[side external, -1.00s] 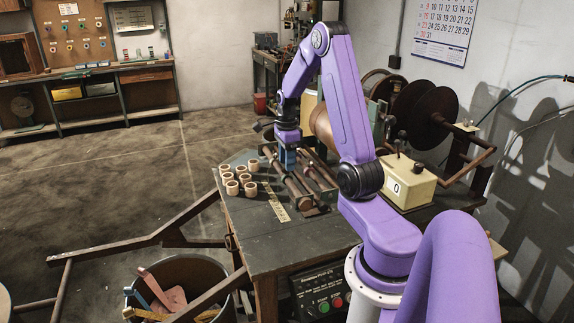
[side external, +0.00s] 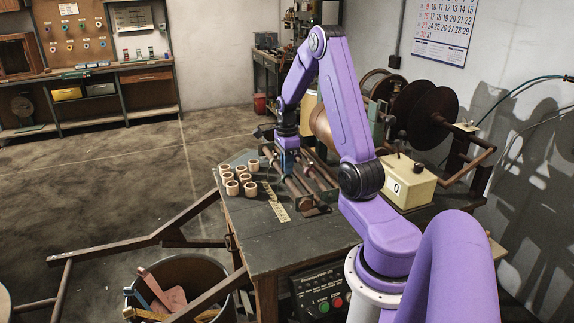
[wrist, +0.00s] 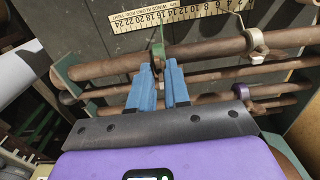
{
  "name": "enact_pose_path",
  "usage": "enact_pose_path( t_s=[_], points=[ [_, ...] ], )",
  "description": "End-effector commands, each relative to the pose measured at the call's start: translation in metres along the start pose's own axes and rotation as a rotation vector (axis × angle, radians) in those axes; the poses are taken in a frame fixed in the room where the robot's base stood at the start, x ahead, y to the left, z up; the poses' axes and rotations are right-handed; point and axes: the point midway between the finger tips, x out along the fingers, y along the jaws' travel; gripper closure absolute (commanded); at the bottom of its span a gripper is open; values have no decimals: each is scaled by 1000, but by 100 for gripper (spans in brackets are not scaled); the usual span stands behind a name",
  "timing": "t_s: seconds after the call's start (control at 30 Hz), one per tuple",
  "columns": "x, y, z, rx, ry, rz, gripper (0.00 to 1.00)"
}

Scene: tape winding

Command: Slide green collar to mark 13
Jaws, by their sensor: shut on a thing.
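The green collar (wrist: 157,46) sits on the nearest-to-scale brown rod (wrist: 210,49) in the wrist view, its thin tab pointing up toward the yellow scale (wrist: 180,13). My gripper (wrist: 160,68) has its blue fingers at the rod, shut on the green collar, whose lower part they hide. The tab stands beside the scale's middle-left part; I cannot read its exact mark. In the side view my gripper (side external: 289,163) is low over the rods, and the scale (side external: 276,201) lies on the bench; the collar is too small to make out there.
A beige collar (wrist: 257,42) is on the same rod to the right, and a purple collar (wrist: 241,91) is on a lower rod. Several wooden rings (side external: 240,180) stand left of the rods. A counter box (side external: 408,183) stands to the right.

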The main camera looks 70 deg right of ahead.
Motion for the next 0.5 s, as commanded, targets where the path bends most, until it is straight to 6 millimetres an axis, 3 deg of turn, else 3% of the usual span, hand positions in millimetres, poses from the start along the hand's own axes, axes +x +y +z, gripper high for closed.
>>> enact_pose_path(
  t_s=[0.5],
  points=[
    [-1, -20, 0, 0, 0, -6, 100]
  ],
)
